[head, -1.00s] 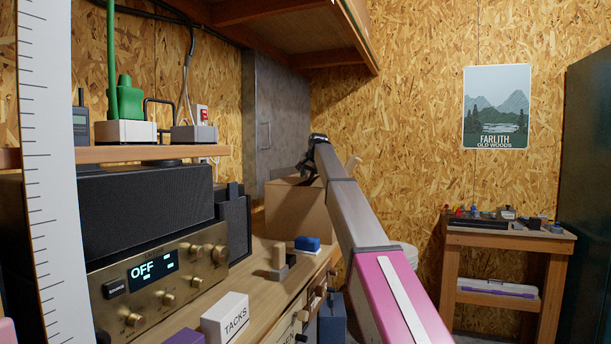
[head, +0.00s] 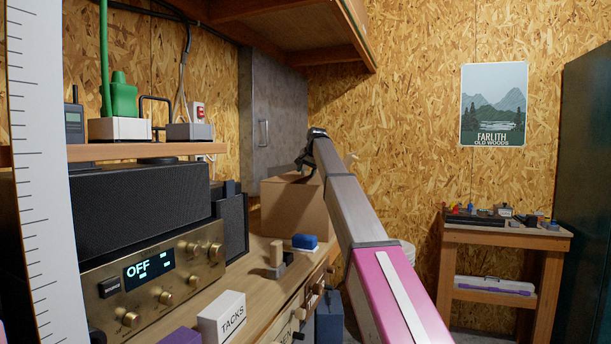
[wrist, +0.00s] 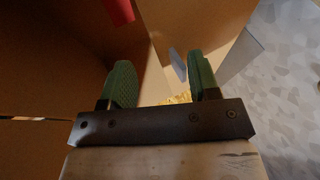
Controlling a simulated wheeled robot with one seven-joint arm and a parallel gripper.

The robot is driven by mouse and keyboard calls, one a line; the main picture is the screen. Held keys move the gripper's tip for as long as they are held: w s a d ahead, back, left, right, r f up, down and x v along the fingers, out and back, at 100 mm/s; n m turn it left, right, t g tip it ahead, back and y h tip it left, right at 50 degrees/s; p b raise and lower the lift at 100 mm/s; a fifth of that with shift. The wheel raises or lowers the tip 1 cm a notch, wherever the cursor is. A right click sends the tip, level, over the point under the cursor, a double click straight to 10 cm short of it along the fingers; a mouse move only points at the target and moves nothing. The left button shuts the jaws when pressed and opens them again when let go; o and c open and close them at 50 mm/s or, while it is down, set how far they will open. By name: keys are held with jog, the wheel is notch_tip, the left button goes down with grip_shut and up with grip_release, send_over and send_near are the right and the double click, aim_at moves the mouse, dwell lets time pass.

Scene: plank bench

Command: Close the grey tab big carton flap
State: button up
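A small blue-grey piece (wrist: 178,65), possibly the grey tab, shows beside the right finger. A red tab (wrist: 120,10) is at the top. The flaps' exact angles are hard to tell.
A block with a blue top (head: 304,242), a wooden peg (head: 276,255) and a white TACKS box (head: 222,318) are on the bench. A brass amplifier (head: 155,280) and speakers line its left side. A grey cabinet (head: 275,120) is behind the carton. A patterned grey floor (wrist: 285,90) shows right in the wrist view.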

jog(key=v, duration=0.8)
jog(key=shift+d+r, duration=0.2)
jog(key=shift+r, duration=0.15)
jog(key=shift+s, duration=0.1)
